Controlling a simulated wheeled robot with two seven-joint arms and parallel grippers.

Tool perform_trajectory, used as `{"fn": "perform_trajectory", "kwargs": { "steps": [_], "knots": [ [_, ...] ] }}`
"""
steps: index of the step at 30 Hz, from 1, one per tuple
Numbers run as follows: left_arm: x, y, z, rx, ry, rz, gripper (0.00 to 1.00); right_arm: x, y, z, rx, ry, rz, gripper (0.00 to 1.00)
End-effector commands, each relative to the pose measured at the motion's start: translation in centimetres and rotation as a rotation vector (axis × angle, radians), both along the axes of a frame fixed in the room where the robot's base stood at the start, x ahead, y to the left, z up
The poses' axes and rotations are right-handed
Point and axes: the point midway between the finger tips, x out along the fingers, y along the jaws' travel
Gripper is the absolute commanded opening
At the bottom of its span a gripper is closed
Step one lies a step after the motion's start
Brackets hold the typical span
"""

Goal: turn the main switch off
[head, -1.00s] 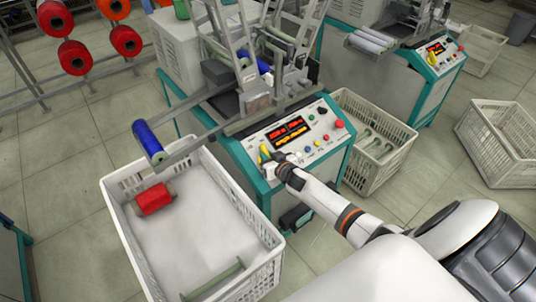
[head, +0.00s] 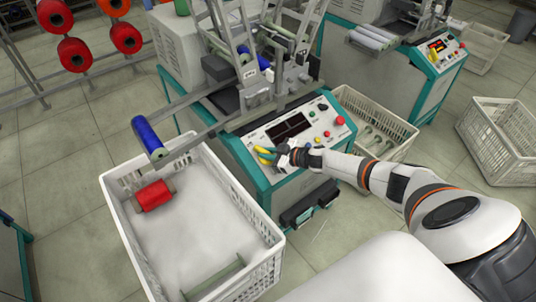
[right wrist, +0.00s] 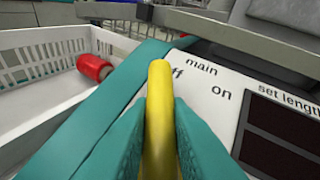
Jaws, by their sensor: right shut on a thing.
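The main switch has a yellow handle (head: 264,151) at the left end of the white control panel (head: 257,138) on the near winding machine. In the right wrist view the handle (right wrist: 159,95) stands between my teal fingers and its tip points up at the partly hidden "off" label. The "on" label (right wrist: 221,95) lies to the right of it. My right gripper (head: 272,153) is shut on the handle. The two display windows (head: 288,130) on the panel are dark. My left gripper is not in view.
A white crate (head: 119,189) with a red bobbin (head: 153,195) stands left of the machine. A blue bobbin (head: 149,138) is on the arm above it. Another crate (head: 404,136) stands right of the machine. Small buttons and a red knob (head: 340,120) line the panel.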

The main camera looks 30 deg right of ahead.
Motion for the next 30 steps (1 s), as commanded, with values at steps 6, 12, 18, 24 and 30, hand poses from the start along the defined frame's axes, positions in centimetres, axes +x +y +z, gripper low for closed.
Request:
{"fn": "perform_trajectory", "kwargs": {
  "steps": [6,12,18,24,30],
  "knots": [
    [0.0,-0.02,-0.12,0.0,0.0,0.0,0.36,0.02,-0.04,0.02,-0.011,-0.002,0.021,0.0],
    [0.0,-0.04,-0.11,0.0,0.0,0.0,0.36,0.02,0.0,0.04,-0.012,-0.002,0.022,0.0],
    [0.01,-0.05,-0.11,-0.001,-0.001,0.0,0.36,0.02,0.01,0.04,-0.011,-0.003,0.023,0.28],
    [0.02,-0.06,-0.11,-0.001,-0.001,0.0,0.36,0.03,0.03,0.04,-0.011,-0.002,0.022,0.38],
    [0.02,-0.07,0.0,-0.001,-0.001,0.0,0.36,-0.22,-0.13,0.14,-0.011,-0.001,0.021,0.38]
  ]
}}
